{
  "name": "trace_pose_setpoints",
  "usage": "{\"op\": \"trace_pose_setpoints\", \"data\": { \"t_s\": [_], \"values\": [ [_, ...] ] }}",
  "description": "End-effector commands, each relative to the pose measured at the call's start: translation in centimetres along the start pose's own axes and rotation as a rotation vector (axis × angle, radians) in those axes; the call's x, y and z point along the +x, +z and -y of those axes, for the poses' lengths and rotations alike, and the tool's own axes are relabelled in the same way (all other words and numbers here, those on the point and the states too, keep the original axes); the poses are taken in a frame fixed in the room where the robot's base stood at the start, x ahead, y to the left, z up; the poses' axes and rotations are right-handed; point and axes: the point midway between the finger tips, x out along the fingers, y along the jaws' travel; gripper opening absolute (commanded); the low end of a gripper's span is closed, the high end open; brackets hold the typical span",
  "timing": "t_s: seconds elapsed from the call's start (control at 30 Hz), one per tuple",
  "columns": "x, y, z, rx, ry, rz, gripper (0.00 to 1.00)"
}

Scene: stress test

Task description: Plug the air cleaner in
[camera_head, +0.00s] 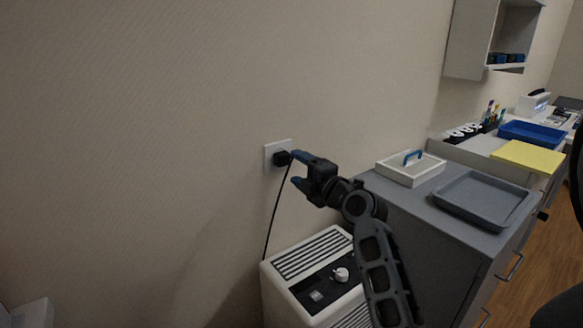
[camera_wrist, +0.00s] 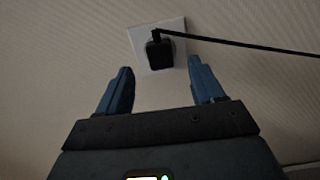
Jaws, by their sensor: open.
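The black plug (camera_head: 282,158) sits at the white wall outlet (camera_head: 270,150), flush against its face as far as I can see. Its black cord (camera_head: 275,213) hangs down behind the air cleaner (camera_head: 321,270), a white box with dark grilles and a knob on top. In the wrist view the plug (camera_wrist: 159,52) covers the middle of the outlet plate (camera_wrist: 138,48), with the cord (camera_wrist: 240,43) running off to the right. My gripper (camera_head: 296,170) is open with blue fingertips, just short of the plug. In the wrist view the fingers (camera_wrist: 162,80) are apart with nothing between them.
A grey cabinet (camera_head: 420,235) stands right of the air cleaner. On it are a white box with a blue handle (camera_head: 411,168) and a grey tray (camera_head: 481,198). A yellow board (camera_head: 527,157) and blue tray (camera_head: 532,134) lie farther back. The wall left of the outlet is bare.

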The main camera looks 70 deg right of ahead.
Motion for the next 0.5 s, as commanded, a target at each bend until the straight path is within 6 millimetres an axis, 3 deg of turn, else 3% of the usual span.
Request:
{"op": "trace_pose_setpoints", "data": {
  "t_s": [0.2,0.5],
  "values": [
    [-2.1,0.0,0.1,0.000,0.000,0.000,0.67],
    [-2.3,0.0,0.0,0.000,0.000,-0.001,0.67]
  ]
}}
